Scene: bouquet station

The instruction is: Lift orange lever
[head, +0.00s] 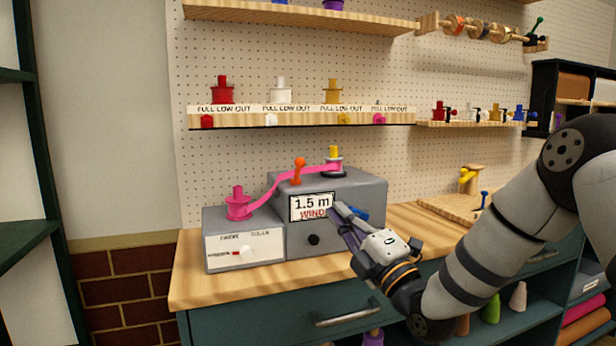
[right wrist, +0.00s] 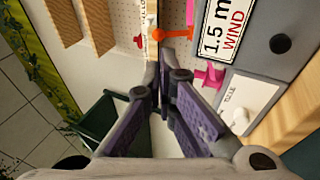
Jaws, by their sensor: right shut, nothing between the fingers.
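The orange lever (head: 298,168) has a ball knob and stands up from the top of the grey winding machine (head: 368,200), behind the display reading "1.5 m WIND". In the right wrist view the orange lever (right wrist: 172,34) appears just beyond the fingertips. My right gripper (head: 342,210) is in front of the machine, at the right edge of the display, below and right of the lever in the picture. Its fingers are shut and empty; they also show in the right wrist view (right wrist: 162,72). I see no contact with the lever. My left gripper is not in view.
A pink ribbon (head: 285,178) runs from a pink spool (head: 238,205) past the lever to a yellow-topped post (head: 334,158). A white-fronted box (head: 245,249) with a small lever adjoins on the left. A shelf (head: 300,117) with coloured spools hangs above.

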